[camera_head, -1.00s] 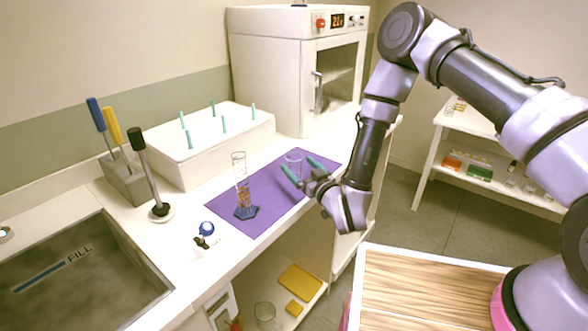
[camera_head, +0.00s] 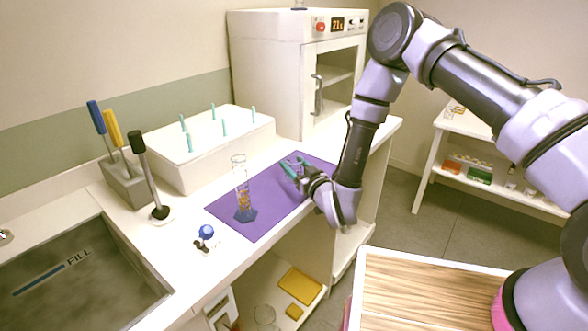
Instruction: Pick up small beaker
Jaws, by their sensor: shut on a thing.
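The small beaker (camera_head: 294,172) is clear glass and stands at or just above the right part of the purple mat (camera_head: 270,189); I cannot tell whether it touches the mat. My gripper (camera_head: 293,165) has green fingers on either side of the beaker and is shut on it, partly hiding it. A tall graduated cylinder (camera_head: 241,187) with a blue hexagonal base stands upright on the mat to the left, apart from my gripper.
A white box with green pegs (camera_head: 206,146) stands behind the mat, and a white oven (camera_head: 290,70) at the back. A sink (camera_head: 70,265), a tool holder (camera_head: 127,184) and a small blue-topped item (camera_head: 206,232) are at left. A wooden-topped surface (camera_head: 420,292) is in front.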

